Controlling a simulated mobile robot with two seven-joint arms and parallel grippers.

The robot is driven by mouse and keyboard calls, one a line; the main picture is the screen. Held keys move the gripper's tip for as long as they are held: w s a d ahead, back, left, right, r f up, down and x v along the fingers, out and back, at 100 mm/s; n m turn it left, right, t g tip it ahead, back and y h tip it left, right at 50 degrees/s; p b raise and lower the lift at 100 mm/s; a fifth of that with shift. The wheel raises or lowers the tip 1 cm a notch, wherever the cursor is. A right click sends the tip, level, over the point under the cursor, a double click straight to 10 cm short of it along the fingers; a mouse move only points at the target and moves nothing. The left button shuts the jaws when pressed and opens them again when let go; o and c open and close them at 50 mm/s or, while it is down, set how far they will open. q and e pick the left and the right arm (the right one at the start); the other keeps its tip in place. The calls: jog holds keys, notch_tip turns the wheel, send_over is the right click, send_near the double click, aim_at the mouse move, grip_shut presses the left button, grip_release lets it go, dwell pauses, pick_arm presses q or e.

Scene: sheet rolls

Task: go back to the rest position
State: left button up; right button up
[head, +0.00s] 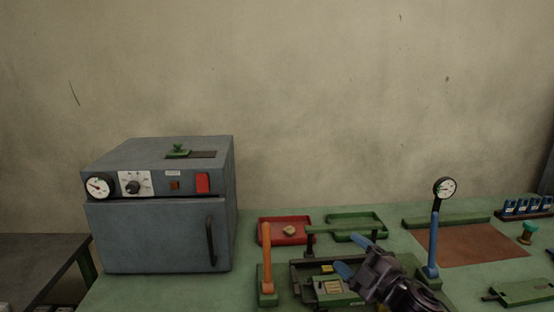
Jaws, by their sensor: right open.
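My right gripper (350,271) is in the head view at the lower middle, coming in from the bottom right. Its two blue-tipped fingers are apart, with nothing seen between them. It is over or in front of a green and dark metal fixture (310,272) on the bench; I cannot tell the height between them. The gripper and its wrist hide part of the fixture. My left gripper is not in view.
A grey oven (155,235) with a shut door stands on the green bench (130,290) at left. An orange lever (266,255) and a blue lever (433,245) stand upright near the fixture. Red (272,228) and green (372,220) trays lie behind; a brown mat (475,245) lies right.

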jog(key=s+d+f+m+g+h, duration=0.1)
jog(key=s+d+f+m+h, duration=0.2)
jog(key=s+f+m, duration=0.3)
jog(key=s+d+f+m+g+h, duration=0.2)
jog(key=s+d+f+m+h, duration=0.2)
jog(key=s+f, duration=0.9)
jog(key=s+d+f+m+g+h, duration=0.1)
jog(key=s+d+f+m+h, duration=0.3)
jog(key=s+f+m, duration=0.4)
jog(key=s+f, duration=0.1)
jog(key=s, duration=0.3)
jog(key=shift+f+g, duration=0.15)
jog(key=shift+g, duration=0.25)
